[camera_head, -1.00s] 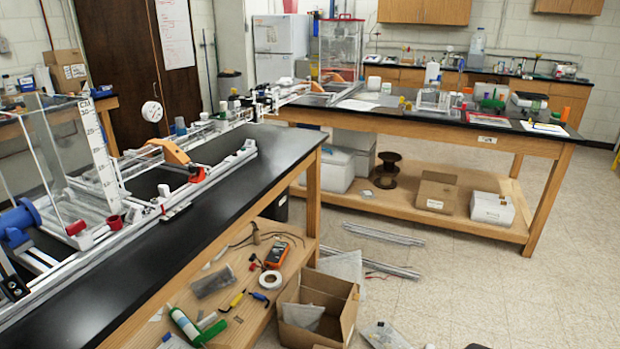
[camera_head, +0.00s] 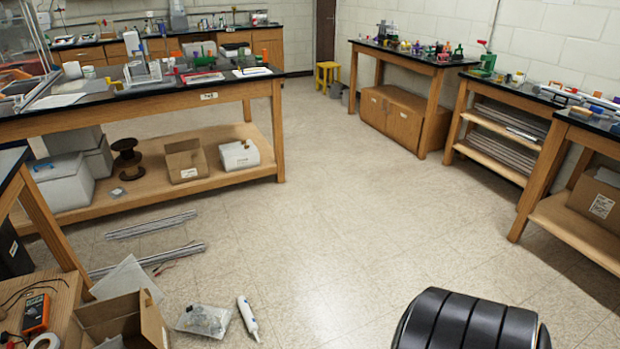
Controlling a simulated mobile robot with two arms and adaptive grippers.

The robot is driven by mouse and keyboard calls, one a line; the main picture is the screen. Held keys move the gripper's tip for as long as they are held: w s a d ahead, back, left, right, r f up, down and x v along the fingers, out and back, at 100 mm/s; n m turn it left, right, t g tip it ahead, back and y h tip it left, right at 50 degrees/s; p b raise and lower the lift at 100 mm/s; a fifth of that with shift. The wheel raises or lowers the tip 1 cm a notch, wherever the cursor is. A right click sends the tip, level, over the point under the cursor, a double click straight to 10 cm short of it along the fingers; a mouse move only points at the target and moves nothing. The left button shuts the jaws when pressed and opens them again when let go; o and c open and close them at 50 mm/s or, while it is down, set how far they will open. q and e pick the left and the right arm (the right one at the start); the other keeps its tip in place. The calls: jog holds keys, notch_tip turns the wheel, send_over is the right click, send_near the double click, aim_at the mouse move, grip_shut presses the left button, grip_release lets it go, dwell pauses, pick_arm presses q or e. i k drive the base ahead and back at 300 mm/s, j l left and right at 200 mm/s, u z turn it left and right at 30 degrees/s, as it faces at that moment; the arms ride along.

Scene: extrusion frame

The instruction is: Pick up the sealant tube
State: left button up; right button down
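A white tube with a nozzle-like narrow end (camera_head: 247,318) lies on the floor near the bottom of the head view. It looks like the sealant tube, but its label is too small to read. It lies just right of a clear plastic bag (camera_head: 204,320) and appears apart from it. Nothing is holding the tube. Neither of my grippers is in view.
An open cardboard box (camera_head: 152,322) stands left of the bag. Metal extrusions (camera_head: 150,225) lie on the floor behind. A long wooden bench (camera_head: 215,97) stands at the left, and more benches (camera_head: 400,60) line the right. The middle floor is clear.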

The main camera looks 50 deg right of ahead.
aim_at(249, 318)
jog(key=z, duration=1.15)
